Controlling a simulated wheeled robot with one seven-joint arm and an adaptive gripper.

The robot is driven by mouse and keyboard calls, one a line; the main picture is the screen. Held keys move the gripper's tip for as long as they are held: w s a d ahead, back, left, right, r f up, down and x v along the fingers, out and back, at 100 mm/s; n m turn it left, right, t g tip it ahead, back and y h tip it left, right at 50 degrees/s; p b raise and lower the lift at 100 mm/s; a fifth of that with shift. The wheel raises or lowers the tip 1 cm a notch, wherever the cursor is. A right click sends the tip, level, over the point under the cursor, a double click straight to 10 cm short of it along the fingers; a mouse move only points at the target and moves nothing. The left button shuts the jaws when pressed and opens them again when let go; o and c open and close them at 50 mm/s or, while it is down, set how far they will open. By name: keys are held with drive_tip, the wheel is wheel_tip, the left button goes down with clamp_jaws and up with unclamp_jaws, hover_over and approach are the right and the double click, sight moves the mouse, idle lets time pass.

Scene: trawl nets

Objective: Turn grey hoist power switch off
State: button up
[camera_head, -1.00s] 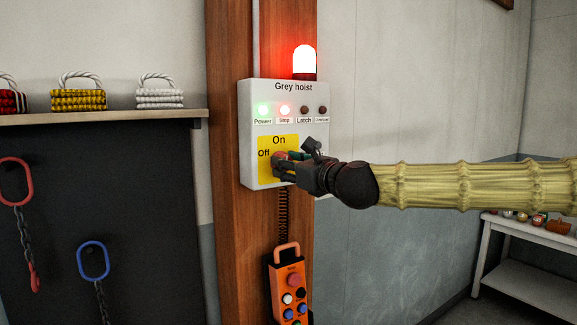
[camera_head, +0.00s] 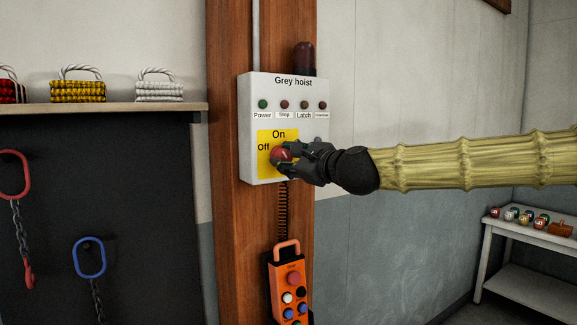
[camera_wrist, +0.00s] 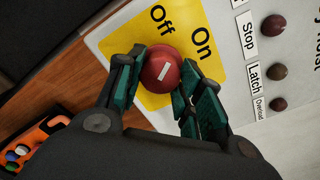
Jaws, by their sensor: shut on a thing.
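The Grey hoist control box (camera_head: 250,99) is on a wooden post. Its round red power switch (camera_head: 277,154) sits on a yellow plate (camera_head: 264,136) marked On at the top and Off at the left. The switch also shows in the wrist view (camera_wrist: 154,73), with a short white mark on its face. My gripper (camera_head: 284,154) comes from the right and is shut on the switch, one finger on each side of it in the wrist view (camera_wrist: 158,82).
An orange pendant control (camera_head: 274,275) hangs below the box on a coiled cord (camera_head: 283,215). A shelf (camera_head: 110,107) with rope coils and a dark board (camera_head: 140,200) with chain slings are at the left. A white table (camera_head: 530,238) stands at the far right.

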drive_tip(key=n+b, duration=0.2)
drive_tip(key=n, duration=0.3)
drive_tip(key=n+b, duration=0.2)
drive_tip(key=n, duration=0.3)
drive_tip(key=shift+r+h, duration=0.1)
drive_tip(key=shift+h, duration=0.2)
drive_tip(key=shift+c, duration=0.2)
drive_tip(key=shift+o, duration=0.2)
drive_tip(key=shift+n, duration=0.4)
drive_tip(key=o, duration=1)
drive_tip(key=f+v, duration=0.1)
drive_tip(key=v, duration=1.1)
drive_tip(key=shift+r, duration=0.35)
